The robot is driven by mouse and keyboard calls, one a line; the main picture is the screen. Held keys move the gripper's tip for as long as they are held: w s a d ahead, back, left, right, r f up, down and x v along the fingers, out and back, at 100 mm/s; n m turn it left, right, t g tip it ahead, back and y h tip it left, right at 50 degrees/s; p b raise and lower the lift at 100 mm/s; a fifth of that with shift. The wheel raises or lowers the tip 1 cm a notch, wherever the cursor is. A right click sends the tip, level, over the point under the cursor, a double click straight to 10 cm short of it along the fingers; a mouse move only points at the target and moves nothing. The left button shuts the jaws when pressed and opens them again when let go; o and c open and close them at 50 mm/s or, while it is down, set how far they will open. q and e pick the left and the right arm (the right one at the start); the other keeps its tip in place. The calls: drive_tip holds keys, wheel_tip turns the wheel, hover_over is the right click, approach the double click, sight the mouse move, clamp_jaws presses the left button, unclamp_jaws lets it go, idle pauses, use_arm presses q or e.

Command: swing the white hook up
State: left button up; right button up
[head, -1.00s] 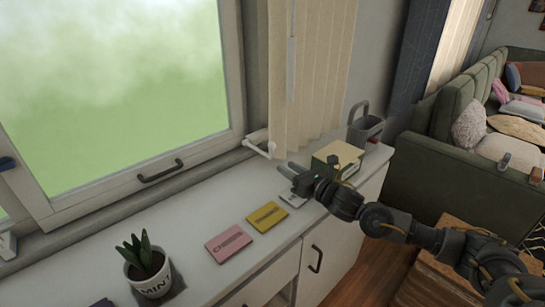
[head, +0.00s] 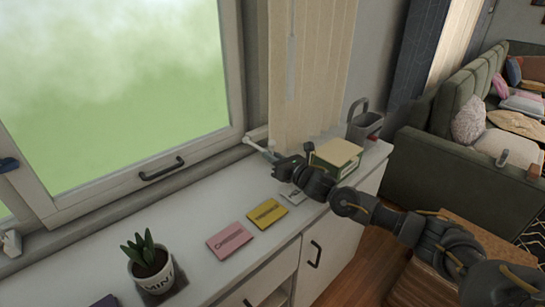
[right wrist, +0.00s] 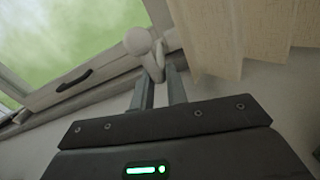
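The white hook (head: 257,146) is a small pale arm on the sill at the window's lower right corner, by the curtain's foot. In the right wrist view the hook (right wrist: 139,42) shows a round knob and a short stem that runs down to my fingertips. My right gripper (head: 272,155) is right at the hook in the head view. In the right wrist view the right gripper (right wrist: 161,84) has its two fingers a little apart, with the stem's end at the gap. I cannot tell if they touch it. My left gripper is not in view.
A green book stack (head: 335,157) and a grey container (head: 363,127) stand right of the gripper. Yellow (head: 267,213) and pink (head: 230,241) cards and a potted plant (head: 149,264) lie along the white counter. The curtain (head: 310,75) hangs close behind the hook. The window handle (head: 162,169) is left.

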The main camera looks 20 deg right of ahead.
clamp_jaws()
drive_tip(key=shift+r, duration=0.2)
drive_tip(key=r+g+p, duration=0.1)
drive_tip(key=r+p, duration=0.1)
drive_tip(key=p, duration=0.2)
drive_tip(key=w+r+g+h+p, duration=0.1)
drive_tip(key=r+g+p, duration=0.1)
drive_tip(key=p, duration=0.2)
drive_tip(key=r+g+h+p, duration=0.1)
drive_tip(key=r+p, duration=0.1)
drive_tip(key=p, duration=0.2)
drive_tip(key=shift+w+a+r+p, duration=0.2)
drive_tip(key=shift+a+r+p, duration=0.1)
drive_tip(key=shift+p, duration=0.1)
drive_tip(key=shift+w+g+p, duration=0.15)
drive_tip(key=shift+g+p, duration=0.15)
drive_tip(key=shift+g, duration=0.2)
drive_tip(key=shift+f, duration=0.1)
